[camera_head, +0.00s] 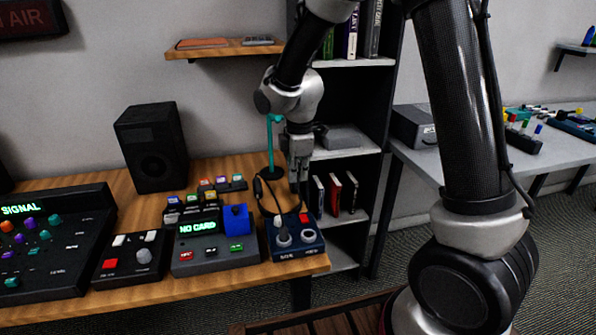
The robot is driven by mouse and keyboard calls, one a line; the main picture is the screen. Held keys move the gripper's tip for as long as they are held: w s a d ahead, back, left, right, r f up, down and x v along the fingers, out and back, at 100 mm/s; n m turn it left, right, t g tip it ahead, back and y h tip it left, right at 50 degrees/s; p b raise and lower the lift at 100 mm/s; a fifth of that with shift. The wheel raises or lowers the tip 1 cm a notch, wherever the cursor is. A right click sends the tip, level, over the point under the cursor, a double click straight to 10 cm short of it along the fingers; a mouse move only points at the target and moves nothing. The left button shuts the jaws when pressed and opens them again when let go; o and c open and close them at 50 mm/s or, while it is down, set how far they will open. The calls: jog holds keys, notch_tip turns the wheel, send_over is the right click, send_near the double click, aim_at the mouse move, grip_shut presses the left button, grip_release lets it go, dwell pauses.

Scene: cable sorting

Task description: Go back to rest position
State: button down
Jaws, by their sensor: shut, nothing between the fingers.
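My gripper (298,178) hangs at the end of my arm, pointing down, with its fingers together and nothing held. It is above the back of a dark blue box (294,249) at the right end of the wooden table. The box has a red button (304,218) and two round sockets on its top. A black cable (263,196) arches up behind the box, and one end stands at the left socket. A teal stand (269,140) rises just left of my gripper, partly hidden by it.
The wooden table (82,302) also carries a "NO CARD" device (201,249), a small button panel (128,256), a "SIGNAL" mixer (52,241) and a speaker (153,147). A dark bookshelf (372,115) stands behind my arm. A grey table (427,163) is at the right.

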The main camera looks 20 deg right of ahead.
jog(key=shift+r, duration=0.35)
jog(key=s+d+r+m+t, duration=0.1)
jog(key=s+d+r+m, duration=0.7)
jog(key=s, duration=0.4)
jog(key=s+d+r+m+t, duration=0.2)
jog(key=s+d+r+m, duration=0.7)
jog(key=s, duration=0.4)
jog(key=shift+s+d+r+m, duration=0.25)
jog(key=shift+d+m, duration=0.25)
jog(key=shift+d, duration=0.25)
